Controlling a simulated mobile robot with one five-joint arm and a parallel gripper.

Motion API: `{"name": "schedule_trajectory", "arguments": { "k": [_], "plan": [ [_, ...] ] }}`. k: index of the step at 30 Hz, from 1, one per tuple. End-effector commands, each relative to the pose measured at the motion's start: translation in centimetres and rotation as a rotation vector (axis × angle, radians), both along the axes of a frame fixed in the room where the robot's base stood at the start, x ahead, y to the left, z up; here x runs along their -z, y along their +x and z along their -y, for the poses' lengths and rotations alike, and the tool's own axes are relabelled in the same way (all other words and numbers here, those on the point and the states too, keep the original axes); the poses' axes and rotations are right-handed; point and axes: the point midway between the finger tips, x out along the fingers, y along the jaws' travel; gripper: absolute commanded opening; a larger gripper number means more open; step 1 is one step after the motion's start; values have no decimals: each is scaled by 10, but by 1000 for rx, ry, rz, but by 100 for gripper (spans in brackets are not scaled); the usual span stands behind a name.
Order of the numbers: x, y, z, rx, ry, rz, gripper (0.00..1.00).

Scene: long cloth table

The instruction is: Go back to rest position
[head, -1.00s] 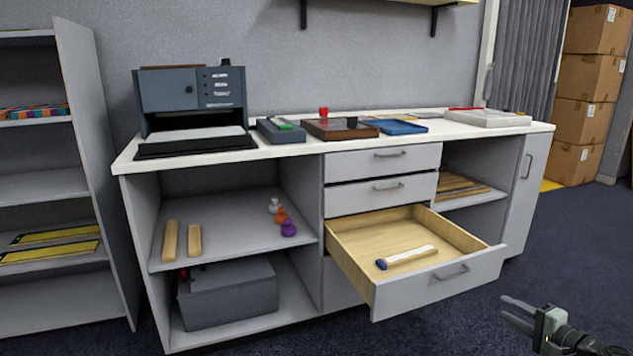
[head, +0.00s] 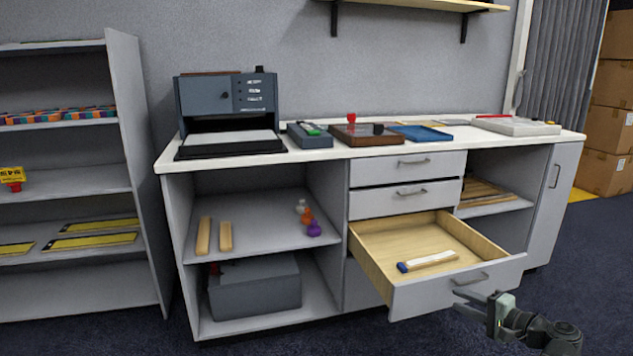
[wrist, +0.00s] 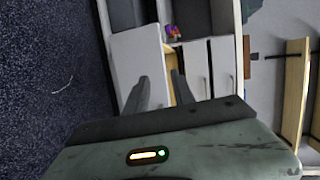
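My gripper (head: 456,300) is at the lower right of the head view, in front of the open drawer's right front corner. Its two fingers are apart with nothing between them; they also show in the wrist view (wrist: 158,92). The open drawer (head: 480,245) has a grey front and a pale wooden inside. A white stick with a blue end (head: 430,261) lies in it. Whether the gripper touches the drawer front cannot be told from the head view.
The white counter (head: 330,152) holds a dark machine (head: 225,97), trays and a stamp. Below are two shut drawers (head: 407,168) and open shelves with wooden blocks (head: 204,236) and small coloured pieces (head: 313,229). A grey shelf unit (head: 132,165) stands left. Blue carpet lies in front.

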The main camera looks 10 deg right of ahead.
Motion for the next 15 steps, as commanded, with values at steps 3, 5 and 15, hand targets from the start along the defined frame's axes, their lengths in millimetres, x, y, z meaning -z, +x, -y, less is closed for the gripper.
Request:
{"name": "schedule_trajectory", "arguments": {
  "k": [3,5,15],
  "plan": [
    [-8,37,-72,-134,-30,-36,30],
    [-7,54,-120,-222,-63,-70,30],
    [40,57,-367,-745,-457,-337,30]
  ]
}}
